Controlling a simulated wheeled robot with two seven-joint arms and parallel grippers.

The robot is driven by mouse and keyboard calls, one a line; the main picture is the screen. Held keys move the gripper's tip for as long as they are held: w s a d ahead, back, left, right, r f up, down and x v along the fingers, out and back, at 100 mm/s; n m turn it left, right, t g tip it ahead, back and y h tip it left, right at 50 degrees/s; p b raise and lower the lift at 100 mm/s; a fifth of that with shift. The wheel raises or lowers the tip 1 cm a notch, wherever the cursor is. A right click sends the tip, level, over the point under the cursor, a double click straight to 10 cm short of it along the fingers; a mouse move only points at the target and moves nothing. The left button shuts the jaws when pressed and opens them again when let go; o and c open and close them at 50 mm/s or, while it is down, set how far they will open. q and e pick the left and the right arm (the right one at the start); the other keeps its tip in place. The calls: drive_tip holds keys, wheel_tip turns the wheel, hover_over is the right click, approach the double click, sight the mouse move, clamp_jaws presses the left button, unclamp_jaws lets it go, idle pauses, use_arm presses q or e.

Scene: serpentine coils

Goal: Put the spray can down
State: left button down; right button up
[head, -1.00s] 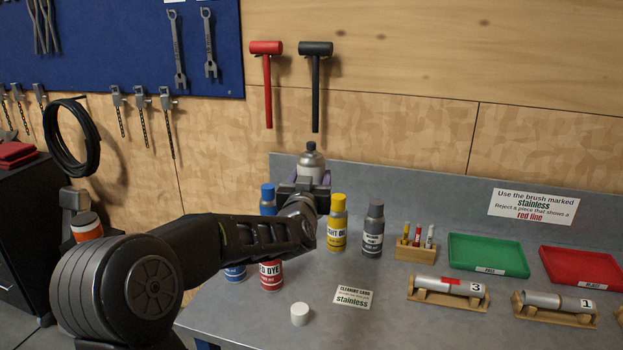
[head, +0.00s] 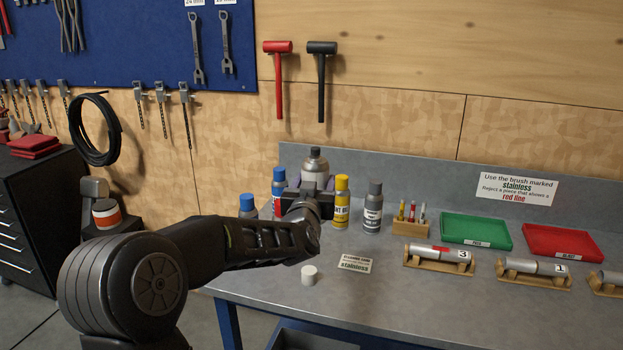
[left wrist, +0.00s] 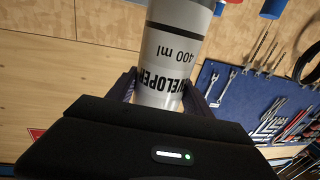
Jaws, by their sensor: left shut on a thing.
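My left gripper (head: 311,186) is shut on a grey-white spray can (head: 315,165) with a dark top, holding it upright at the back of the bench. The left wrist view shows the can (left wrist: 175,50) between the fingers, its label reading "400 ml" and part of "DEVELOPER". The gripper and arm hide the can's lower part, so I cannot tell whether its base touches the bench. The grey workbench (head: 380,295) lies below. My right gripper is not in view.
Blue-capped cans (head: 279,185) stand left of the held can; a yellow can (head: 342,203) and a grey can (head: 373,208) stand right. A white cap (head: 309,275) lies in front. A brush block (head: 410,226), green tray (head: 476,229) and red tray (head: 563,242) are farther right.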

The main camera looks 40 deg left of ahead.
use_arm(q)
drive_tip(key=shift+m+t+h, duration=0.3)
drive_tip(key=shift+h, duration=0.1)
drive_tip(key=f, duration=0.1)
drive_tip(key=w+d+f, duration=0.1)
drive_tip(key=f, duration=0.1)
drive_tip(key=w+d+f, duration=0.1)
drive_tip(key=shift+w+d+f, duration=0.1)
drive_tip(key=shift+w+f, duration=0.1)
drive_tip(key=shift+f, duration=0.15)
drive_tip(key=s+d+f+m+t+h, duration=0.15)
drive_tip(key=d+f+h, duration=0.25)
drive_tip(key=d+f, duration=0.7)
drive_tip(key=s+d+f+m+h, duration=0.3)
drive_tip(key=d+f, duration=0.4)
drive_tip(key=d, duration=0.7)
drive_tip(key=shift+m+h, duration=0.25)
drive_tip(key=shift+h, duration=0.05)
drive_tip(key=f+b, duration=0.9)
drive_tip(key=b, duration=0.1)
drive_tip(key=shift+s+d+f, duration=0.1)
drive_tip(key=shift+d+f, duration=0.2)
drive_tip(key=shift+f, duration=0.1)
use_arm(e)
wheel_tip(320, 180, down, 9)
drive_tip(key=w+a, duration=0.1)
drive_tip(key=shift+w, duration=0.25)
